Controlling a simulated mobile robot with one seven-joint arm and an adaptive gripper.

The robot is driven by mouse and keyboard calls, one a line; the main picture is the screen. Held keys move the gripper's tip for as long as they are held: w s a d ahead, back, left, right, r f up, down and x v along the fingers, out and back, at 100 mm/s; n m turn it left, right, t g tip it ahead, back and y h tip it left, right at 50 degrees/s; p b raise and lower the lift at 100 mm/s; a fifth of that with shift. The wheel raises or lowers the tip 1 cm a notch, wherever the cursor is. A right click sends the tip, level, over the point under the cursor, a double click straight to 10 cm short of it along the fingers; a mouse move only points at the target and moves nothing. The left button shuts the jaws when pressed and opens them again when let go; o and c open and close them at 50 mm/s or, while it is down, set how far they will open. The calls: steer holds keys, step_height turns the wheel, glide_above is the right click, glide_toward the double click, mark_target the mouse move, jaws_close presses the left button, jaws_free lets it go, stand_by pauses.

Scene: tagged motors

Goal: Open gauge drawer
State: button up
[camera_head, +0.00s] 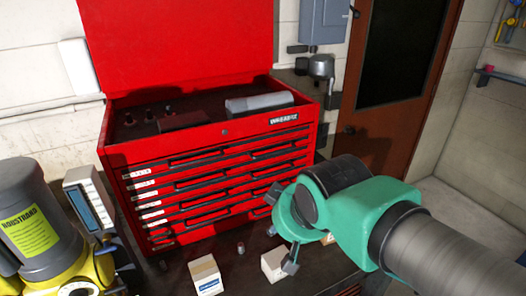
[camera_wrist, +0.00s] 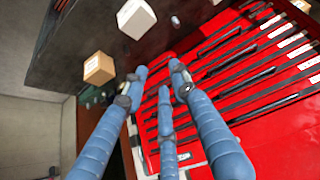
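The red tool chest (camera_head: 220,134) stands on a dark bench with its lid raised. Its front has several drawers with long dark handles and small white labels (camera_head: 150,204) on the left, too small to read, so I cannot tell which is the gauge drawer. All visible drawers look shut. The drawer fronts also show in the wrist view (camera_wrist: 276,128), tilted. My gripper (camera_head: 278,228) is in front of the chest's lower right, hiding part of the low drawers. In the wrist view its three blue fingers (camera_wrist: 160,77) are spread with nothing between them.
Two small boxes, one white (camera_head: 205,275) and one pale (camera_head: 274,264), stand on the bench before the chest. A yellow and grey canister (camera_head: 35,225) and a meter (camera_head: 90,198) stand at left. A brown door (camera_head: 385,130) is behind right.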

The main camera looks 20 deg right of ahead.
mark_target(270, 153)
steer(key=w+d+r+n+t+p, duration=0.5)
steer(key=w+d+n+t+p, duration=0.4)
steer(key=n, duration=0.8)
steer(key=shift+w+d+y+p, duration=0.35)
steer(key=shift+w+p, duration=1.1)
steer(key=shift+p, duration=1.05)
steer(key=shift+w+a+f, duration=0.1)
steer(key=shift+b+x, duration=0.55)
steer(key=shift+x, duration=6.3)
jaws_close()
